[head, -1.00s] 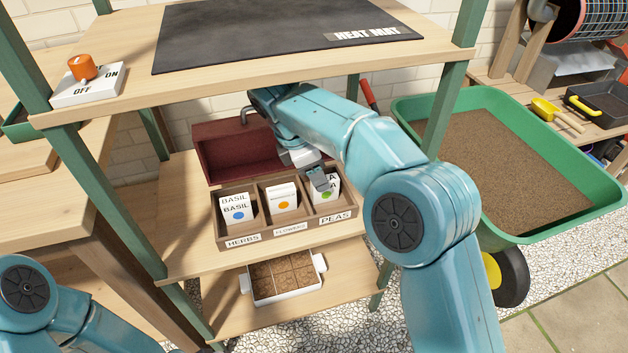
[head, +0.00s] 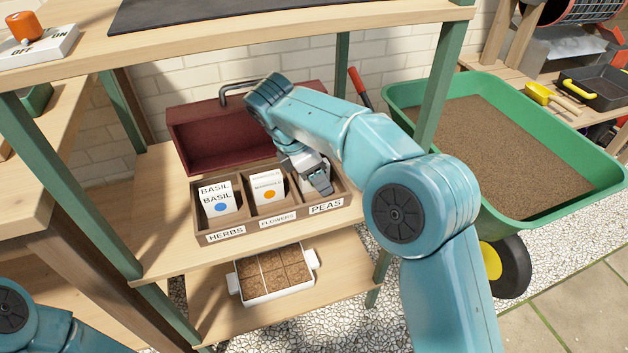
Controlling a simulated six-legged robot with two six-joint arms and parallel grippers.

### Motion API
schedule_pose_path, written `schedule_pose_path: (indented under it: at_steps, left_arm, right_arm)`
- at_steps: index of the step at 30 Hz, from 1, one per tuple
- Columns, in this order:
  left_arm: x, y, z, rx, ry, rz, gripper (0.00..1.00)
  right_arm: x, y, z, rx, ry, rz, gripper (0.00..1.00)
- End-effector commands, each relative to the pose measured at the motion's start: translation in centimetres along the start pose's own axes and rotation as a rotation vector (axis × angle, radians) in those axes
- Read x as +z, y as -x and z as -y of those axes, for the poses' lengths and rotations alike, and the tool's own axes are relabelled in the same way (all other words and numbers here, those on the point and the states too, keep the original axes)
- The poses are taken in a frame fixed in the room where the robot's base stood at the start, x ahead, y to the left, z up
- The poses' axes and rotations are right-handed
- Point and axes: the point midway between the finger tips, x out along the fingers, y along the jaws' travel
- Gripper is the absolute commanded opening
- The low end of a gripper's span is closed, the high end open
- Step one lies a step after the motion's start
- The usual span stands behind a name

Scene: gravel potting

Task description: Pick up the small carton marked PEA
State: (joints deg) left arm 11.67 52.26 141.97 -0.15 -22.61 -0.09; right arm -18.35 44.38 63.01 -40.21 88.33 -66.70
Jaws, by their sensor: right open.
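The wooden box (head: 233,232) on the middle shelf has three compartments labelled HERBS, FLOWERS and PEAS. In the PEAS compartment, a small white carton (head: 307,187) is mostly hidden behind my right gripper, and its print cannot be read now. My right gripper (head: 320,183) is open, pointing down at the PEAS compartment, with its fingers at the carton. Whether the fingers touch or straddle the carton cannot be told. My left gripper is out of view; only part of that arm shows at the lower left.
White BASIL cartons (head: 217,199) with a blue dot stand in HERBS, and white cartons with an orange dot (head: 268,187) in FLOWERS. A dark red open toolbox (head: 205,140) is behind. The upper shelf (head: 250,52) overhangs; a green post (head: 436,100) stands right. A white tray (head: 272,299) sits below.

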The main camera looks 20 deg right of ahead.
Motion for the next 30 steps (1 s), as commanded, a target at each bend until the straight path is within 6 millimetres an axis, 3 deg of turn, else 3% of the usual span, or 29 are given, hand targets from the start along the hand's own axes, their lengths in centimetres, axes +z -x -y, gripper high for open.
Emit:
schedule_pose_path:
  at_steps: [2,7,8,20,26,30]
  left_arm:
    - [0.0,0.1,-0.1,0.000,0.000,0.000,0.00]
    - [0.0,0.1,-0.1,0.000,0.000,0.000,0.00]
    - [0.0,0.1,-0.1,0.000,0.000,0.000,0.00]
    - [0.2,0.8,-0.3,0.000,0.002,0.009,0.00]
    - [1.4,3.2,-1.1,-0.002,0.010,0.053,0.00]
    - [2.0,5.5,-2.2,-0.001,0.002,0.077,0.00]
  right_arm:
    - [0.0,0.1,-0.1,-0.001,0.001,0.000,0.55]
    - [0.1,0.1,-0.2,-0.001,0.002,0.001,0.03]
    - [0.1,0.1,-0.2,-0.001,0.002,0.001,0.00]
    - [0.4,0.9,-0.2,0.001,0.001,0.000,0.00]
    - [1.7,4.1,-0.2,0.002,-0.001,0.000,0.00]
    - [3.2,7.7,-0.2,0.002,0.000,0.000,0.00]
